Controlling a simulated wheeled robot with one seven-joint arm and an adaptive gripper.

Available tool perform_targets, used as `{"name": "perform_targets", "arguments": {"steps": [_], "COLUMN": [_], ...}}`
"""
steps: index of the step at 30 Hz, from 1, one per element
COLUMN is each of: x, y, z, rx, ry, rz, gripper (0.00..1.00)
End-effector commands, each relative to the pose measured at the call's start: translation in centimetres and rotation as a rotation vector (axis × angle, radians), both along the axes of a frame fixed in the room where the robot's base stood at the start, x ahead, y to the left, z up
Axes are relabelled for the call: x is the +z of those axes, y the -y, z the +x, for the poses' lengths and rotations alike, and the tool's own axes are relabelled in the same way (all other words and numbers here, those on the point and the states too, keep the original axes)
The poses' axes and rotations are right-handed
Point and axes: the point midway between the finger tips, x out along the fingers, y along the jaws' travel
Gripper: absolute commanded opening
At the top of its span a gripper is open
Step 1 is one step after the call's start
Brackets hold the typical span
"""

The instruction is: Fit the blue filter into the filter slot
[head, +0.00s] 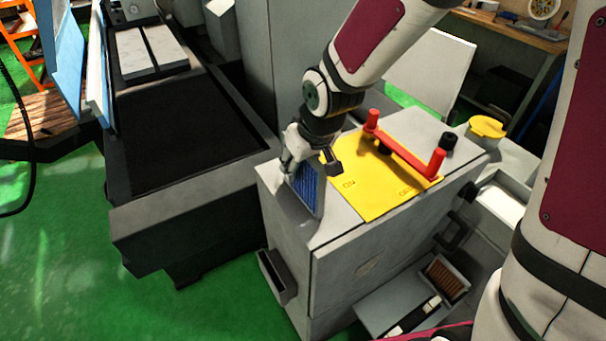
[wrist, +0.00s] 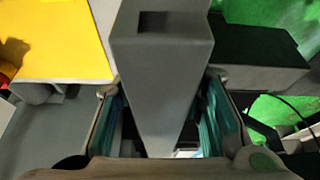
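The blue filter (head: 308,187), a pleated panel with a grey edge, stands at the left end of the grey cabinet (head: 345,250) in the head view. My gripper (head: 312,163) is directly above it, at its upper edge, and covers its top. In the wrist view the fingers of my gripper (wrist: 170,130) are wide apart, with a grey tapering body between them and blue-green surfaces along their inner sides. I cannot tell whether they press on the filter. The filter slot is not clearly visible, and how deep the filter sits is hidden.
A yellow plate (head: 365,195) with a red handle (head: 405,150) lies on the cabinet top, right of my gripper. A yellow cap (head: 487,127) is farther right. The grinder bed (head: 190,215) stands close on the left. Green floor is open in front.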

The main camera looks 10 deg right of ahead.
Motion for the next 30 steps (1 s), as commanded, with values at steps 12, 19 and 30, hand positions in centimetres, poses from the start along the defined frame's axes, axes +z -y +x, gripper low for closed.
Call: {"name": "perform_targets", "arguments": {"steps": [12,19,30], "x": [-0.37,-0.36,-0.33], "y": [0.00,-0.01,-0.02], "z": [-0.02,-0.01,0.01], "rx": [0.000,0.000,0.000], "ry": [-0.001,0.000,0.000], "rz": [0.000,0.000,0.000], "gripper": [0.37,0.07,0.00]}}
